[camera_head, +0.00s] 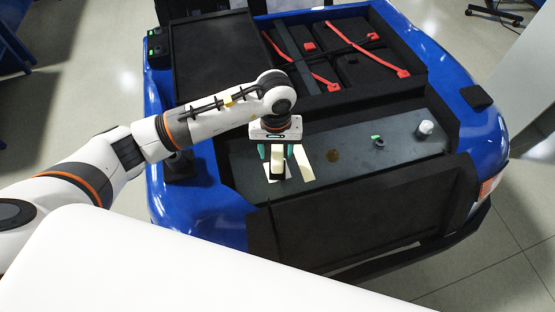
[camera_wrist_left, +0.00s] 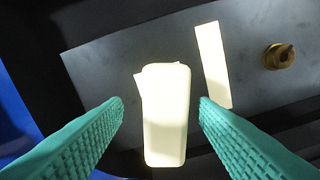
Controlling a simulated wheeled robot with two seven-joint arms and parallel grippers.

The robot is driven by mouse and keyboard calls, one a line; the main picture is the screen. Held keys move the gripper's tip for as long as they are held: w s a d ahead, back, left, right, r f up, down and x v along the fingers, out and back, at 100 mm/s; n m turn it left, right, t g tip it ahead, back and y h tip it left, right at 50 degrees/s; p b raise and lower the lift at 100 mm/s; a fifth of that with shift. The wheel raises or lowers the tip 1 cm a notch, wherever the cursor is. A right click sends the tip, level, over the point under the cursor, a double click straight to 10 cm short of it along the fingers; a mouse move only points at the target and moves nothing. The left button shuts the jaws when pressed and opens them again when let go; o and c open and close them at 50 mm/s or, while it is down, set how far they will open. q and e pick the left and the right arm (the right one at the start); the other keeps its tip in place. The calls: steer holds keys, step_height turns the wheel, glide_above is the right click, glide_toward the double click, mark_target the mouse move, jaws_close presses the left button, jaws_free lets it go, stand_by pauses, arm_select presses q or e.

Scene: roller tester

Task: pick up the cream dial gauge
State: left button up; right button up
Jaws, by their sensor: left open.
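The cream dial gauge (camera_wrist_left: 166,120) shows as a pale rounded block in the left wrist view, its face washed out by light. In the head view the gauge (camera_head: 277,158) is small and partly hidden under my left gripper (camera_head: 276,151). My left gripper is open, with its teal ridged fingers one on each side of the gauge. In the left wrist view a dark gap shows between the gauge and each fingertip of the gripper (camera_wrist_left: 162,102). My right gripper is not in view.
The grey panel (camera_head: 345,165) carries a pale strip (camera_head: 304,165) right of the gauge, a brass piece (camera_head: 333,155), a green-and-black piece (camera_head: 378,141) and a white knob (camera_head: 425,129). Behind it is a black bay with red cables (camera_head: 368,48). Blue bodywork (camera_head: 215,200) surrounds it.

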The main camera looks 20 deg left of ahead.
arm_select(q)
steer(key=f, duration=0.1)
steer(key=f+p, duration=0.1)
steer(key=f, duration=0.1)
steer(key=shift+s+d+f, duration=0.1)
steer(key=shift+d+f, duration=0.15)
steer(key=shift+f, duration=0.65)
jaws_close()
